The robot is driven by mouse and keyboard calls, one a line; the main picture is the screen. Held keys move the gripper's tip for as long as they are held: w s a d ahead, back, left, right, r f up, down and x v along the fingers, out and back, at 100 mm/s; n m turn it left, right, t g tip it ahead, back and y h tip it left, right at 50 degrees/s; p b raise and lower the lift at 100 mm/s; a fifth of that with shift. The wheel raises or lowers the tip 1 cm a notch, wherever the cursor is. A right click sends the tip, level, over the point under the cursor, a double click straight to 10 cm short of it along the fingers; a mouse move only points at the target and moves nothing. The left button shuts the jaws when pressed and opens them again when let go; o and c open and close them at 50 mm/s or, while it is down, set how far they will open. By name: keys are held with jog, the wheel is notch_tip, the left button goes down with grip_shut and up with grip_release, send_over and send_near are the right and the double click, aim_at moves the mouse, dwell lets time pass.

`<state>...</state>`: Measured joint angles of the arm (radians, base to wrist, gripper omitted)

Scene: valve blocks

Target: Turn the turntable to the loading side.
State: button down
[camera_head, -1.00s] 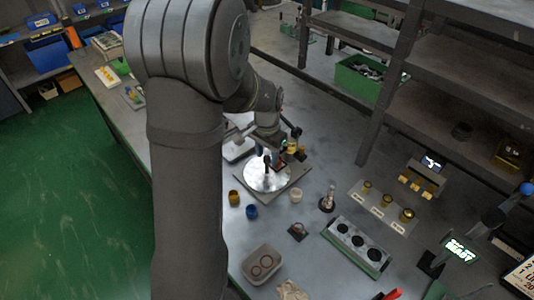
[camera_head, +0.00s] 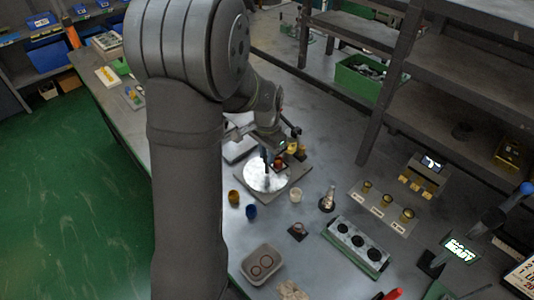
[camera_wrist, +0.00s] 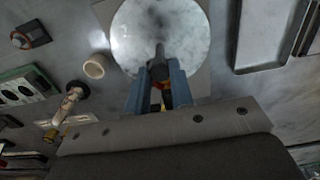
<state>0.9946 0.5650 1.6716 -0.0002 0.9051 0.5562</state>
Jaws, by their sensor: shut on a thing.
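The turntable is a round silver disc (camera_head: 258,183) on a grey square base plate (camera_head: 292,184), in the middle of the bench. In the wrist view the disc (camera_wrist: 140,30) fills the top middle. A dark upright handle (camera_wrist: 159,50) stands near the disc's edge closest to my wrist. My gripper (camera_wrist: 159,70) has its two blue-grey fingers shut on this handle. In the head view my gripper (camera_head: 266,168) comes down over the disc from behind. An orange and yellow part (camera_wrist: 165,96) shows between the fingers, partly hidden by them.
A white cup (camera_head: 296,195) stands right of the base plate. A shallow tray (camera_head: 238,150) lies behind left. Shelving (camera_head: 385,110) rises at the right.

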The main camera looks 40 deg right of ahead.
jog(key=shift+m, duration=9.1)
jog(key=shift+r+m, duration=0.1)
jog(key=shift+m, duration=2.3)
jog(key=c, duration=1.3)
grip_release()
jog(key=shift+o, duration=0.2)
